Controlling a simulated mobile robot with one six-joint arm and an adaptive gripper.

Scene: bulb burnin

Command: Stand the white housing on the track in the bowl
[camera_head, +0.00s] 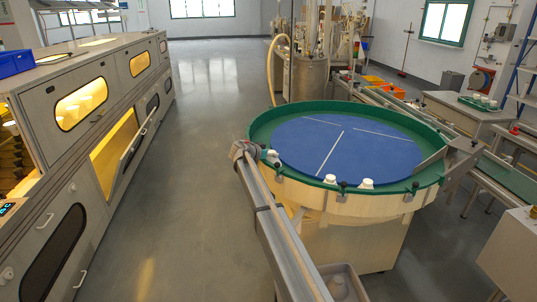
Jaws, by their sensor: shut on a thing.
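The bowl (250,133) is a round feeder with a green rim and wall around a blue floor. Its track runs along the green rim. Two white housings, a left one (330,179) and a right one (366,184), sit on the near rim, apart from each other. I cannot tell whether this housing touches the track. The fingers are too small to make out.
A grey bin (343,281) stands below the bowl's near side. Dark knobs line the rim. A metal plate (463,158) and a green conveyor (500,173) are at the right. Grey cabinets (110,75) line the left, with clear floor (195,165) between.

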